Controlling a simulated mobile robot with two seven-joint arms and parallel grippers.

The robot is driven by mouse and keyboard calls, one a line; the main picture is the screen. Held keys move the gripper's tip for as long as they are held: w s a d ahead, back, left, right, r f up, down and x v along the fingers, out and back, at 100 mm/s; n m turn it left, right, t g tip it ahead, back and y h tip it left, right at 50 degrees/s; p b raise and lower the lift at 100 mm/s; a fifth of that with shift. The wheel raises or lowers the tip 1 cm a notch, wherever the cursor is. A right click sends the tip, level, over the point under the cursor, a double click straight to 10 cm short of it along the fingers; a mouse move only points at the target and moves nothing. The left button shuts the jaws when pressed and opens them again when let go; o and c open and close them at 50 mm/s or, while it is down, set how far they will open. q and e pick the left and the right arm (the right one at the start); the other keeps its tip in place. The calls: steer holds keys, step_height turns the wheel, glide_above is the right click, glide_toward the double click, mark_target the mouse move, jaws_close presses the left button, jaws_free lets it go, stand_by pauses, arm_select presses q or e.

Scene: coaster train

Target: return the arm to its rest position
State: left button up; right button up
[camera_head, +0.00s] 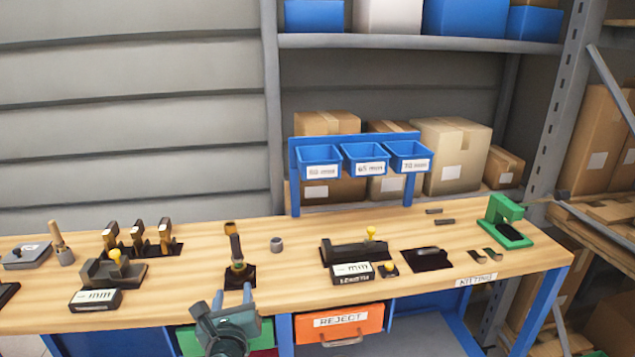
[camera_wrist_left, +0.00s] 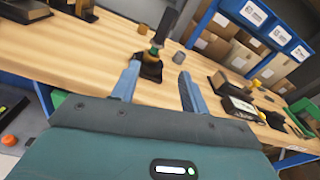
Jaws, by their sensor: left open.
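My left gripper (camera_head: 233,297) is open and empty at the front edge of the wooden workbench (camera_head: 200,290), in the head view. In the left wrist view its two blue fingers (camera_wrist_left: 158,85) stand apart with nothing between them. Just beyond the fingertips is a dark upright tool on a black base (camera_head: 238,268); it also shows in the left wrist view (camera_wrist_left: 152,62). The fingers look apart from it. My right gripper is not in view.
Blue bins (camera_head: 365,160) hang on a rack at the back. Left of the gripper are a yellow-knobbed block (camera_head: 115,270) and several stamps (camera_head: 140,238). Right are another yellow-knobbed fixture (camera_head: 350,250) and a green press (camera_head: 506,222). An orange REJECT drawer (camera_head: 350,322) sits below the bench front.

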arm_select(q)
steer(key=s+d+f+n+g+h, duration=0.3)
steer(key=s+f+n, duration=0.5)
steer(key=s+n, duration=0.5)
steer(key=s+d+f+n+g+h, duration=0.3)
steer(key=s+f+n, duration=0.5)
steer(key=s+n, duration=0.6)
steer(key=shift+s+d+f+n+h, duration=0.25)
steer(key=shift+d+f+n+h, duration=0.2)
steer(key=shift+n+h, duration=0.2)
